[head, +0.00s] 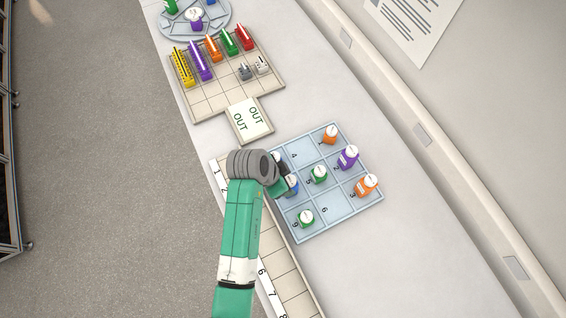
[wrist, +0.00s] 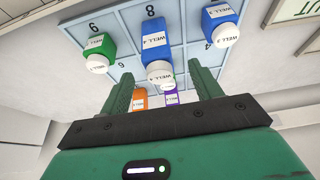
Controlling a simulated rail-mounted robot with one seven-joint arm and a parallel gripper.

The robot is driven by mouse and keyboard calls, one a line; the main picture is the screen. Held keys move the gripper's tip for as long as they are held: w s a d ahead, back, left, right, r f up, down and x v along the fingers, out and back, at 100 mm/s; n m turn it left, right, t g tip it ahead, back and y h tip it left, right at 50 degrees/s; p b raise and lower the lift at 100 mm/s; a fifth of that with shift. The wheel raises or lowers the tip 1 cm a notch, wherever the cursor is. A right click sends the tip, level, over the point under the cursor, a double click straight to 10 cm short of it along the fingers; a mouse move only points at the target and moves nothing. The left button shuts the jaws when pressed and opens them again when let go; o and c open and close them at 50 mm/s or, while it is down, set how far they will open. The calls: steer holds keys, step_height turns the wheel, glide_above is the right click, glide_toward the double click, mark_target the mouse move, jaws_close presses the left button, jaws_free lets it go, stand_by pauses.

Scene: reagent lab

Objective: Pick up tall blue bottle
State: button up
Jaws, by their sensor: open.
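The tall blue bottle (wrist: 157,38) has a white cap and a white label. In the wrist view it stands at the top middle, beside the number 8, in line with the gap between my fingers. In the head view this blue bottle (head: 292,183) shows partly behind my gripper, in the left column of the pale blue rack (head: 324,209). My gripper (wrist: 162,82) is open, with a finger on either side of the gap and nothing held. I cannot tell whether the bottle's cap is between the fingertips.
A shorter-looking blue bottle (wrist: 220,25) and a green bottle (wrist: 98,50) flank the tall one. Orange (head: 330,134), purple (head: 348,157) and other bottles share the rack. A beige tray (head: 215,103) with colored items stands farther back. The counter right of the rack is clear.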

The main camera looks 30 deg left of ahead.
steer(key=shift+x, duration=1.35)
steer(key=x, duration=0.5)
steer(key=shift+d, duration=0.15)
steer(key=shift+c, duration=0.2)
steer(key=c, duration=1)
